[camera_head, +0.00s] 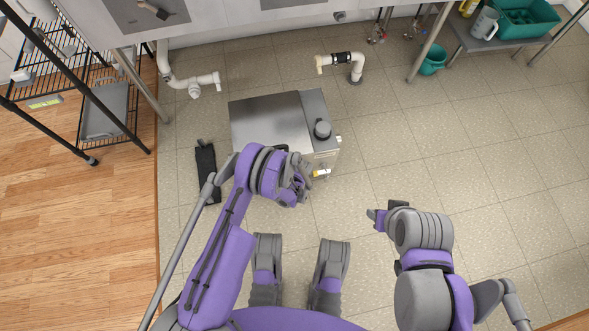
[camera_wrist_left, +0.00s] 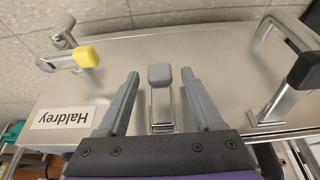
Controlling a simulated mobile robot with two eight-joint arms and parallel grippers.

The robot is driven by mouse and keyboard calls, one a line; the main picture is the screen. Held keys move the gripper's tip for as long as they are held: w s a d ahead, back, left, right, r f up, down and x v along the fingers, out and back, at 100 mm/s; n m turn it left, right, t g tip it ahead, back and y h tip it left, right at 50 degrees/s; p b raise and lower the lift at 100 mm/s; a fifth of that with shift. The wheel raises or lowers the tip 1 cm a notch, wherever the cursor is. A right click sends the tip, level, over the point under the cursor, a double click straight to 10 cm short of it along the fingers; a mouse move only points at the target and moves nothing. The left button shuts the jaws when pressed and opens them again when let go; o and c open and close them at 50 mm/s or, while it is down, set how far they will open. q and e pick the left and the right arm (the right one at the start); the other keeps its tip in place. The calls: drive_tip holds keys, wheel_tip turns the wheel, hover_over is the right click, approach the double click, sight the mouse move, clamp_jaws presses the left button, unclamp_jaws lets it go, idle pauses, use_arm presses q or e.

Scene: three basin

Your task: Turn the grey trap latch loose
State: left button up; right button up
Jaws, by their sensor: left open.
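The grey trap latch (camera_wrist_left: 161,108) has a grey knob on a metal lever and shows in the left wrist view against the side of the metal trap box (camera_wrist_left: 225,55). My left gripper (camera_wrist_left: 160,78) is open, with one finger on each side of the latch and a gap on both sides. In the head view the box (camera_head: 265,122) stands on the tiled floor, and my left gripper (camera_head: 301,188) is at its near side; the grey latch cannot be made out there. My right gripper (camera_head: 376,218) is right of the box, away from it; its jaws are unclear.
A yellow-tipped latch (camera_wrist_left: 87,56) is left of the grey one, near a "Haldrey" label (camera_wrist_left: 63,118). A metal handle (camera_wrist_left: 280,95) with a black grip is at the right. A black object (camera_head: 206,172) lies left of the box. Tiles to the right are clear.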

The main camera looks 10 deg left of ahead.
use_arm(q)
clamp_jaws()
idle(1.4)
